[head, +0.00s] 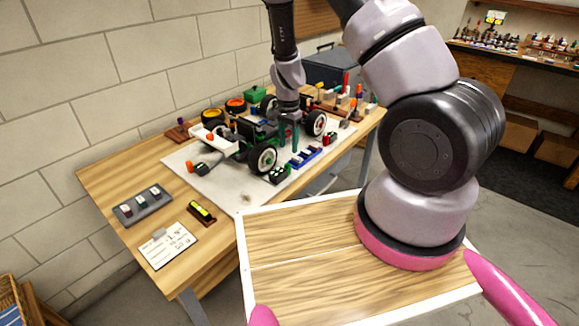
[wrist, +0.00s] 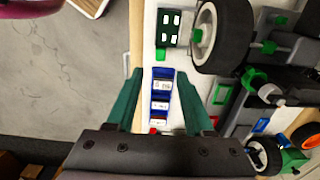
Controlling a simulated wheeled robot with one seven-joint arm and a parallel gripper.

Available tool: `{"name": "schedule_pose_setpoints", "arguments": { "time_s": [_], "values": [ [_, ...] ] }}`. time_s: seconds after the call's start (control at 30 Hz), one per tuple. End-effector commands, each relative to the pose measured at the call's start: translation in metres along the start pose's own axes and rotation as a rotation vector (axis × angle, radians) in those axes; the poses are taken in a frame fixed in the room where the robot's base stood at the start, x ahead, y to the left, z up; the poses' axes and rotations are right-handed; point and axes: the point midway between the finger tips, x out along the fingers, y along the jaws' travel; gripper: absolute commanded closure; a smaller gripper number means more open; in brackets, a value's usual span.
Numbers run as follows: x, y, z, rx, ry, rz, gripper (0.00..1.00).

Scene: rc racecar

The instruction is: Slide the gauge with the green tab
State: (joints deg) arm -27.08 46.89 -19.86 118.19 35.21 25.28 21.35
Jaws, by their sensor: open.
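A small black gauge (wrist: 169,26) with pale windows lies flat at the top of the wrist view. Its green tab (wrist: 160,54) is on the end facing my gripper. The gauge also shows in the head view (head: 278,176), on the mat in front of the car's near wheel. My gripper (wrist: 160,73) is open and empty, pointing down. In the wrist view its two teal fingers appear on either side of a blue block with white labels (wrist: 161,88), just below the green tab. In the head view my gripper (head: 289,134) is beside the car. I cannot tell its exact height.
The racecar (head: 246,140) with large black wheels stands right beside my gripper. Other small gauges with orange or red tabs (head: 200,169) lie on the pale mat (head: 235,195). A grey switch box (head: 142,206) and a note card (head: 167,245) lie near the table's front left.

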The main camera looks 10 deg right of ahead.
Motion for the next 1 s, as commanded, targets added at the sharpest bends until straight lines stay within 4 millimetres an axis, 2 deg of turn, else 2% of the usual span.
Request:
{"name": "schedule_pose_setpoints", "arguments": {
  "time_s": [0.3, 0.5, 0.67, 0.93, 1.0],
  "values": [
    [0.059, 0.001, 0.000, 0.002, -0.002, 0.002, 0.47],
    [0.086, 0.001, -0.001, 0.000, -0.001, 0.001, 0.47],
    [0.096, 0.000, 0.000, -0.001, -0.001, 0.000, 0.47],
    [0.096, 0.000, 0.000, -0.001, -0.001, -0.001, 0.47],
    [0.096, 0.000, 0.000, -0.001, -0.001, -0.001, 0.74]
  ]
}}
